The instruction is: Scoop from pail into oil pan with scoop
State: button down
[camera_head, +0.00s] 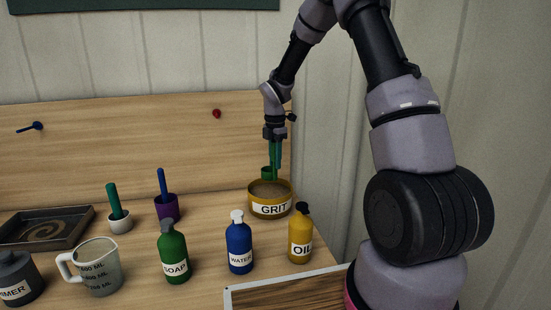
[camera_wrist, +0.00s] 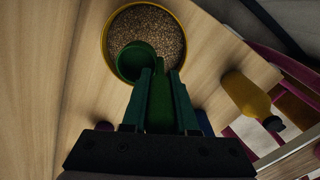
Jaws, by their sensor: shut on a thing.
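The yellow pail marked GRIT (camera_head: 257,209) stands at the right of the bench. In the wrist view its yellow rim (camera_wrist: 106,38) surrounds brown grains. My gripper (camera_head: 273,162) points down over the pail and is shut on the handle of the green scoop (camera_head: 267,173). In the wrist view the scoop's round cup (camera_wrist: 135,62) is over the near left part of the grit; I cannot tell if it touches the grains or holds any. The dark, shallow oil pan (camera_head: 82,222) lies at the far left, with a tan swirl on its floor.
Green soap (camera_head: 174,255), blue water (camera_head: 239,250) and yellow oil (camera_head: 300,240) bottles stand in front. A clear measuring jug (camera_head: 103,275) stands front left. A white cup (camera_head: 120,224) and a purple cup (camera_head: 166,208) with handled tools stand between pan and pail. A wooden backboard (camera_head: 130,150) rises behind.

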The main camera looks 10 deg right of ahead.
aim_at(275, 180)
jog(key=shift+f, duration=5.4)
jog(key=shift+r, duration=0.1)
jog(key=shift+r, duration=5.35)
jog(key=s+d+f+m, duration=0.1)
jog(key=d+m, duration=0.3)
jog(key=m, duration=0.7)
jog(key=s+d+m, duration=0.4)
jog(key=m, duration=0.8)
jog(key=shift+d+f, duration=0.15)
jog(key=shift+f, duration=0.25)
